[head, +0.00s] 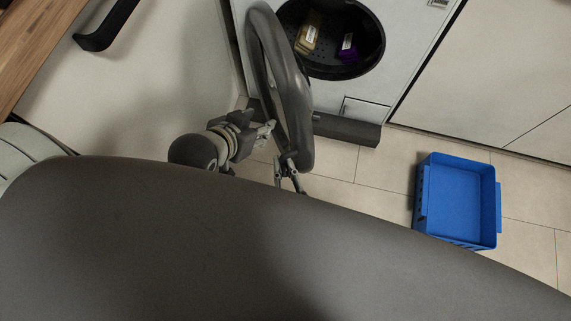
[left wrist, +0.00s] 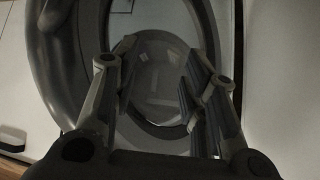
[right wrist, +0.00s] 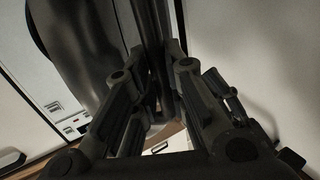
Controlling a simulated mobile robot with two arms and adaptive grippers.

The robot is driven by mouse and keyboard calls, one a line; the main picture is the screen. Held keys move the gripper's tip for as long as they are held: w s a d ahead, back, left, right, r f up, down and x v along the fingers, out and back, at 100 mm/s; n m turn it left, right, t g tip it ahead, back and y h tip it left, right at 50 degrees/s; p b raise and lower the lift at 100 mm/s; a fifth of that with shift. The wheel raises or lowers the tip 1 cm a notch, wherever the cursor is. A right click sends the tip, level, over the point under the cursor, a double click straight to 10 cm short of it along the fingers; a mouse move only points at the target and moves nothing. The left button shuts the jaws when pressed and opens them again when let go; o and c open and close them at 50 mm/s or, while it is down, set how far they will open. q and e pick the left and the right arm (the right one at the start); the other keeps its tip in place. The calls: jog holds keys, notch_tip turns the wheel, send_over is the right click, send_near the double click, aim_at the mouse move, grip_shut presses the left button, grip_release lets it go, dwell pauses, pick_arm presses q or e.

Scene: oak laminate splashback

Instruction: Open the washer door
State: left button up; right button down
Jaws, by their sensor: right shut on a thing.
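The washer (head: 400,40) stands at the top with its round drum opening (head: 330,65) uncovered. Its dark grey round door (head: 297,100) is swung out to the left, well away from the opening, and seen nearly edge-on. My right gripper (head: 288,172) is shut on the door's rim at its near lower end; the rim (right wrist: 152,40) runs between its fingers in the right wrist view. My left gripper (head: 268,130) is beside the left face of the door. In the left wrist view its fingers (left wrist: 158,75) are apart in front of the door's glass (left wrist: 155,95), with nothing gripped.
A yellow item (head: 308,35) and a purple item (head: 348,50) lie in the drum. A blue basket (head: 427,200) sits on the tiled floor to the right. A cabinet front with a black handle (head: 105,28) is at the left. Floor between washer and basket is clear.

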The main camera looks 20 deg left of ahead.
jog(key=c, duration=1.5)
grip_release()
jog(key=shift+o, duration=0.2)
jog(key=v, duration=1.2)
